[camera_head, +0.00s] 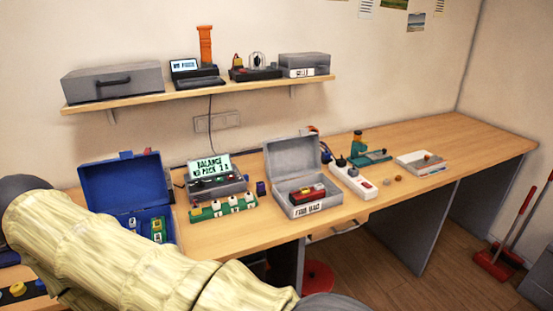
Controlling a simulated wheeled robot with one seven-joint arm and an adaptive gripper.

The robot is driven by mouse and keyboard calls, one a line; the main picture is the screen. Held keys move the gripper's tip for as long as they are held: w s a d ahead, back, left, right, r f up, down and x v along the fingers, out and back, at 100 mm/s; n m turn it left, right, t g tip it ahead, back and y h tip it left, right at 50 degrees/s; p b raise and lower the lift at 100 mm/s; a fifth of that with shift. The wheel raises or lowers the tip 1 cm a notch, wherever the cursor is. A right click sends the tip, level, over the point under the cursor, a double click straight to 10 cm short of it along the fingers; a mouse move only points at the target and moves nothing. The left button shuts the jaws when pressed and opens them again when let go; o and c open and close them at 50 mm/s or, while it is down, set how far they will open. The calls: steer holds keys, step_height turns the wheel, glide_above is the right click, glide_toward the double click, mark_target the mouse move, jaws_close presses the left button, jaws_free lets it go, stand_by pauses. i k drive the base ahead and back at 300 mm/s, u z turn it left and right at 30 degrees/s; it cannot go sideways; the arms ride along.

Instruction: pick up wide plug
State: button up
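No part is clearly recognisable as the wide plug at this size. Several small white and yellowish plug-like parts stand in a row on a green board (223,209) at the middle of the bench. An open blue case (122,190) to its left holds small white and green parts. A dark plug-like piece (341,160) sits at the far end of a white power strip (361,184). My pale yellow arm crosses the lower left in front of the bench and hides part of it. My gripper does not show in this view.
An open grey box (298,207) with a red item stands right of the green board. A display device (212,175) reads "BALANCE". A green tool (368,155) and a white tray (422,163) lie farther right. The bench's right end is clear. A shelf (205,92) hangs above.

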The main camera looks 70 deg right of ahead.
mark_target(249, 197)
steer(key=k, duration=0.1)
steer(key=z, duration=1.1)
